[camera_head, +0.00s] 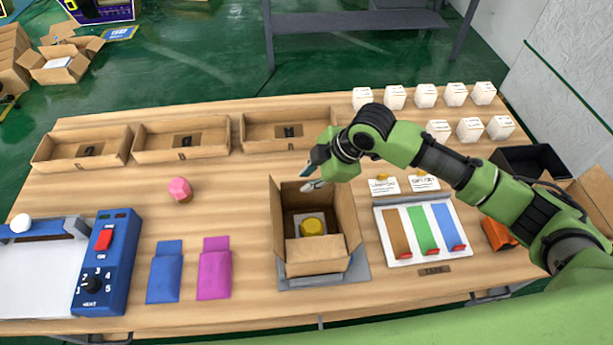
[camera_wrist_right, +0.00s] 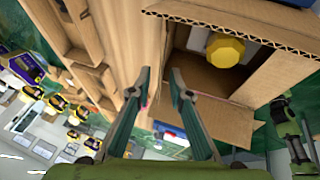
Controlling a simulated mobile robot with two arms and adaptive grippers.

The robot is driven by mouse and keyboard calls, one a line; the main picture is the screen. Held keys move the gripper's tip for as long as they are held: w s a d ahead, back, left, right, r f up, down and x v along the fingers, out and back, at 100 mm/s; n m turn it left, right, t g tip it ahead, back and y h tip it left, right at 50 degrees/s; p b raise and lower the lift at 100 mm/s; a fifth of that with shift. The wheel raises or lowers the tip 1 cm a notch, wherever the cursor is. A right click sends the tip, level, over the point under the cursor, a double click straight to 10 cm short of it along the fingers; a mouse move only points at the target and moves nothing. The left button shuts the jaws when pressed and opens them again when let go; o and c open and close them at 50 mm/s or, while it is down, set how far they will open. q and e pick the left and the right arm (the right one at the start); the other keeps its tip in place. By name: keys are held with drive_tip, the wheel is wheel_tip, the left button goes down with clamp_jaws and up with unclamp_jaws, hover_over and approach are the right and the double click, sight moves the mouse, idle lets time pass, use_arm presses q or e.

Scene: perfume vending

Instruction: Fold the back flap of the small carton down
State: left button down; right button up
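The small carton (camera_head: 318,258) stands open on a grey plate at the front middle of the table. A yellow object (camera_head: 312,226) sits in a pale insert inside it; in the wrist view the yellow object (camera_wrist_right: 226,48) also shows. The carton's side panels stand up. My right gripper (camera_head: 306,178) is above the carton's back edge, its fingers apart with nothing between them. In the right wrist view the open fingers (camera_wrist_right: 161,78) are beside the carton's cardboard panels (camera_wrist_right: 222,120). I cannot tell which panel is the back flap or whether a finger touches it. My left gripper is not in view.
Three shallow trays (camera_head: 180,143) line the table's back left. A pink-topped object (camera_head: 180,189) stands left of the carton, with blue (camera_head: 165,274) and magenta (camera_head: 215,270) pouches nearer. A white board with coloured strips (camera_head: 422,232) lies right, under my right arm.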

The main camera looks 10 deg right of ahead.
sight(298, 188)
drive_tip(key=shift+x, duration=0.75)
clamp_jaws()
drive_tip(key=shift+s, duration=0.1)
drive_tip(key=t, duration=0.1)
drive_tip(key=s+f+t+b, duration=0.1)
drive_tip(key=t, duration=0.1)
drive_tip(key=s+n+t+b, duration=0.1)
drive_tip(key=shift+f+t, duration=0.3)
drive_tip(key=shift+f, duration=0.05)
drive_tip(key=shift+s+f+n+t+y+b, duration=0.15)
drive_tip(key=shift+s+n+t+y+b, duration=0.15)
drive_tip(key=shift+t+b, duration=0.8)
